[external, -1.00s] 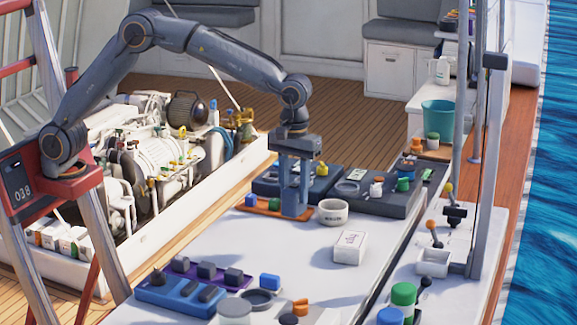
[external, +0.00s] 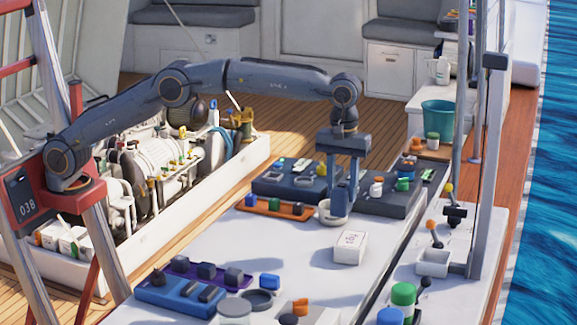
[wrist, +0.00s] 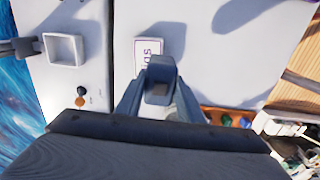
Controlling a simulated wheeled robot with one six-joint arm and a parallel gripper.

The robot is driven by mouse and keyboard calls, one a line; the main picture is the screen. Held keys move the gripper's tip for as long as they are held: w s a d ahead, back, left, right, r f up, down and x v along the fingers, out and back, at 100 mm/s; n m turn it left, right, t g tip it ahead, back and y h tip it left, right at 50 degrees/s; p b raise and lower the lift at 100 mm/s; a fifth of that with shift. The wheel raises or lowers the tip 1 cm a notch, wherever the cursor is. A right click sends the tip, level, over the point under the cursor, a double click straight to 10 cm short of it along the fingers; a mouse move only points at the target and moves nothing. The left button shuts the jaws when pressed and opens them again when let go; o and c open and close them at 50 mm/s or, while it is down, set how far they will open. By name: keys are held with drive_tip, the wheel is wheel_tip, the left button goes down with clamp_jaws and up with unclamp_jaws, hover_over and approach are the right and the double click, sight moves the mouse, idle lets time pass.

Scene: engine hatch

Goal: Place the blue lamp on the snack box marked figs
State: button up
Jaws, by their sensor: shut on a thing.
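My gripper (external: 340,210) is shut on a dark blue-grey thing, which I take to be the blue lamp (wrist: 158,92). It shows between the fingers in the wrist view; in the external view the fingers mostly hide it. The snack box marked figs (external: 350,248) is a white box lying on the white table, just in front and slightly right of my gripper. In the wrist view the box (wrist: 147,50) lies just beyond the fingertips, its lettering partly visible. The gripper is above the table and apart from the box.
A white bowl (external: 325,215) stands close behind my gripper, partly hidden. An orange tray (external: 262,207) with small blue and green things lies to the left. Dark trays (external: 375,205) with small parts lie behind. The table around the box's left side is clear.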

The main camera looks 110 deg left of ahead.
sight(341, 212)
drive_tip(key=shift+f+p, duration=0.8)
drive_tip(key=shift+f, duration=2.45)
drive_tip(key=shift+f, duration=0.1)
drive_tip(key=o, duration=1.2)
wheel_tip(341, 212, up, 12)
drive_tip(key=b, duration=0.3)
drive_tip(key=s+d+f+m, duration=0.5)
drive_tip(key=s, duration=0.3)
drive_tip(key=s+d+f+m, duration=0.4)
drive_tip(key=s+m, duration=0.1)
drive_tip(key=s, duration=0.4)
drive_tip(key=s+d+f+m, duration=0.1)
drive_tip(key=s+f+m, duration=0.1)
drive_tip(key=s, duration=0.7)
drive_tip(key=s+d+f+m, duration=0.2)
drive_tip(key=s+f, duration=0.3)
drive_tip(key=s, duration=0.4)
drive_tip(key=s+d+f+m, duration=0.2)
drive_tip(key=s+f+m, duration=0.2)
drive_tip(key=s, duration=0.6)
